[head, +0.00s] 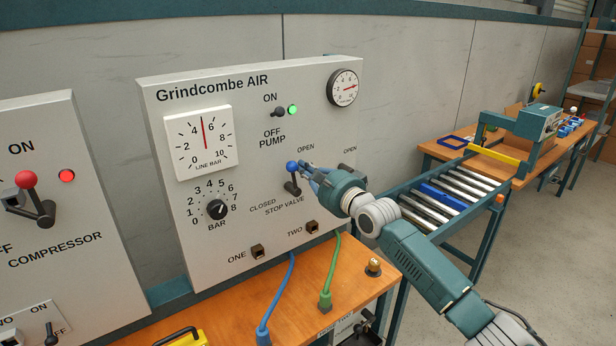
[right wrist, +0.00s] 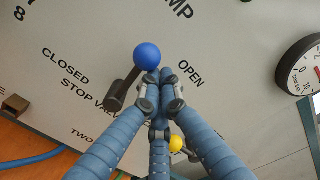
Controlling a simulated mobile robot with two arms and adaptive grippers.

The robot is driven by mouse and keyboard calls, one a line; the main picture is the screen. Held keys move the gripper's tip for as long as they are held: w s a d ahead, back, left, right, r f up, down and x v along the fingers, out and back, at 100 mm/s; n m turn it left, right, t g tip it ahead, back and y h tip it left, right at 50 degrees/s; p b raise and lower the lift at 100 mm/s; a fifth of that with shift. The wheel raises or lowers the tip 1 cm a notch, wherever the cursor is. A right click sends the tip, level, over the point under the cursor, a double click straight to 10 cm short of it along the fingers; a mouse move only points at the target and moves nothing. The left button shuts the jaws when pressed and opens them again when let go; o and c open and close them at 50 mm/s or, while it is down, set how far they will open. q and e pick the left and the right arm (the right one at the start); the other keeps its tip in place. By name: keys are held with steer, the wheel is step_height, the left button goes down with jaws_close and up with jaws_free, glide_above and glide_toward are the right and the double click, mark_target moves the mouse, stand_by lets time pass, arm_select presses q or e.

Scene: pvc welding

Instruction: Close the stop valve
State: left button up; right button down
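The stop valve (head: 293,185) is a dark lever with a blue ball knob (head: 291,165) on the Grindcombe AIR panel. In the head view it points up, with the knob nearer the OPEN label than CLOSED. My right gripper (head: 305,170) is at the knob's right side. In the right wrist view its fingertips (right wrist: 162,77) are drawn together just right of and below the blue knob (right wrist: 147,56). The knob is not between them; whether they touch it is unclear. The lever (right wrist: 122,92) shows left of the fingers. My left gripper is not in view.
A second lever (head: 347,170) is partly hidden behind my right gripper; its yellow knob (right wrist: 177,144) shows between the fingers. Blue (head: 277,300) and green (head: 330,275) hoses run below, over the wooden bench (head: 235,305). A roller conveyor (head: 447,195) stands at right.

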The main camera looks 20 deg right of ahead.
mark_target(294, 171)
steer(key=a+n, duration=0.1)
steer(key=n, duration=0.1)
steer(key=s+a+n+p, duration=0.1)
steer(key=a+n, duration=0.1)
steer(key=shift+s+r, duration=0.1)
steer(key=shift+r, duration=0.05)
arm_select(q)
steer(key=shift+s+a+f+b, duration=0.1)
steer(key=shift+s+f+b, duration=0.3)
steer(key=shift+b, duration=0.3)
arm_select(e)
steer(key=s+a+f+n, duration=0.1)
steer(key=a+f+n, duration=0.3)
steer(key=n, duration=0.7)
steer(key=shift+s+a+f+n, duration=0.3)
steer(key=shift+s+a, duration=0.1)
steer(key=shift+a, duration=0.15)
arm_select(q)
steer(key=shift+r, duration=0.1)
arm_select(e)
steer(key=shift+r, duration=0.1)
